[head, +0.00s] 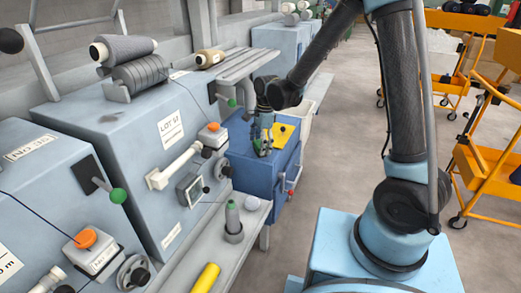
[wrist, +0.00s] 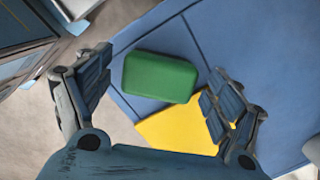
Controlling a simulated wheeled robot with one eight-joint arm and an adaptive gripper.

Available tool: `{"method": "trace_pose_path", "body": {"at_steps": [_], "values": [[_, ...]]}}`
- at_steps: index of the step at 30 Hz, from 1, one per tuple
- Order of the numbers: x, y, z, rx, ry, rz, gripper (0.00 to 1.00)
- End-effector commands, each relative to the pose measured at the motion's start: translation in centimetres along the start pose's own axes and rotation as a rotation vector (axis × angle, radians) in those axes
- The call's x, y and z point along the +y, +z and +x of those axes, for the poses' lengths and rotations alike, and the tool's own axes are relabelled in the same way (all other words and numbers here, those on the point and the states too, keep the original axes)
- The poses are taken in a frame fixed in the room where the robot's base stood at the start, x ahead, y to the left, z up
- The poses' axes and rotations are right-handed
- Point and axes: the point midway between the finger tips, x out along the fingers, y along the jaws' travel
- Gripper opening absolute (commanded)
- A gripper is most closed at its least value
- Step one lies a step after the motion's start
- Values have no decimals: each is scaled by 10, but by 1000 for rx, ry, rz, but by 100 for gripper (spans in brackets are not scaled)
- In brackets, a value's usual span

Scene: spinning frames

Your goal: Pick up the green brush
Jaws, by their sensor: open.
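The green brush (wrist: 160,78) shows in the wrist view as a rounded green block. It lies on the blue top of a cabinet, beside a yellow cloth or sheet (wrist: 178,127). My gripper (wrist: 161,64) is open, with one finger on each side of the brush; a gap shows on the left, and the right finger looks close to its edge. I cannot tell the height between fingers and brush. In the head view my gripper (head: 263,146) points down over the blue cabinet (head: 247,172), and it largely hides the brush there.
Grey-blue spinning machines (head: 135,135) with spools and knobs stand at the left. A yellow tube (head: 205,279) and a green-topped bobbin (head: 233,218) are on the front ledge. Orange carts (head: 490,165) stand at the right. Open floor lies between the cabinet and the carts.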

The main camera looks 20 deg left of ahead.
Motion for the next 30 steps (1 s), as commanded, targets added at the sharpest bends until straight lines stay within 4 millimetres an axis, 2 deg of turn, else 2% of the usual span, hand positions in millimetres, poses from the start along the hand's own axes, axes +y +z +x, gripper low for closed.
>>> {"method": "trace_pose_path", "body": {"at_steps": [8, 11, 15, 17, 18, 25, 30], "values": [[0, 0, 3, 0, 0, 0, 85], [0, 0, 3, 0, 0, 0, 67], [0, 0, 3, 0, 0, 0, 37], [0, 0, 3, 0, 0, 0, 37], [0, 0, 3, 0, 0, 0, 33], [0, 0, 1, 0, 0, 1, 33], [0, 1, -12, 0, 0, 1, 33]]}}
